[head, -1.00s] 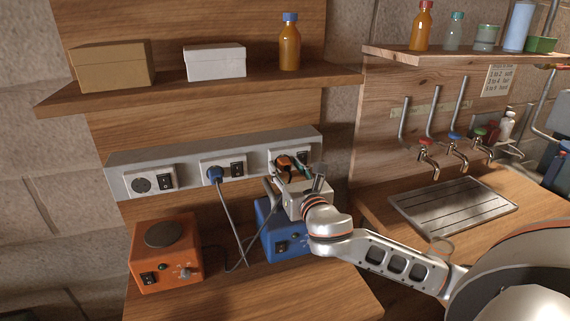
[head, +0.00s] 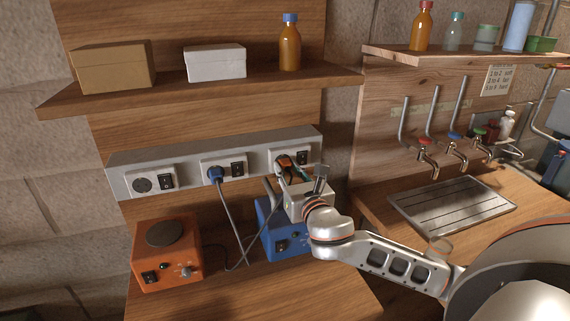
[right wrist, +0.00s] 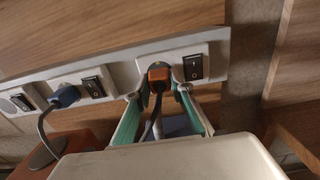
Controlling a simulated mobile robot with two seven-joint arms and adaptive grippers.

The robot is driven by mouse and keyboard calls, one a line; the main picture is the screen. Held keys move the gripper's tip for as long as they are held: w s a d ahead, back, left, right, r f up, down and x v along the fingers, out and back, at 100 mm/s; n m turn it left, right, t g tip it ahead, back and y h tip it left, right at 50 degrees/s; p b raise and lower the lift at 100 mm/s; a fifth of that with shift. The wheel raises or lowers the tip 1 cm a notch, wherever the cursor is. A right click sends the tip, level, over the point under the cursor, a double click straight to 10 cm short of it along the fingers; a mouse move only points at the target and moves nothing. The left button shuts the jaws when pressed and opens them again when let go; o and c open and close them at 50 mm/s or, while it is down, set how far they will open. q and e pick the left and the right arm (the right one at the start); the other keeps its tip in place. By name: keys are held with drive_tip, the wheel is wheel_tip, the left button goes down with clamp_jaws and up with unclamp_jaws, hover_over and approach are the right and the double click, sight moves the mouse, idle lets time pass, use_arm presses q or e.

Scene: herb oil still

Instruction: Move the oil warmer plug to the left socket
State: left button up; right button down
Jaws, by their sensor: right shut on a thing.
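An orange plug (head: 284,160) is at the right socket of the grey wall strip (head: 130,162), and it also shows in the right wrist view (right wrist: 158,76). My right gripper (head: 292,172) is shut on this plug, one finger on each side in the right wrist view (right wrist: 158,88). I cannot tell whether the plug is fully seated. A blue plug (head: 215,173) sits in the middle socket. The left socket (head: 142,185) is empty. An orange hotplate box (head: 166,262) and a blue box (head: 272,243) stand below. My left gripper is out of view.
Grey and dark cords (head: 229,222) hang and cross between the two boxes. A shelf (head: 200,90) above the strip holds two boxes and an amber bottle (head: 290,42). Taps and a metal drain tray (head: 450,205) are to the right. The wall before the left socket is clear.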

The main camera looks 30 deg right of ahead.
sight(287, 169)
drive_tip(key=shift+p+v, duration=1.2)
drive_tip(key=shift+v, duration=1.45)
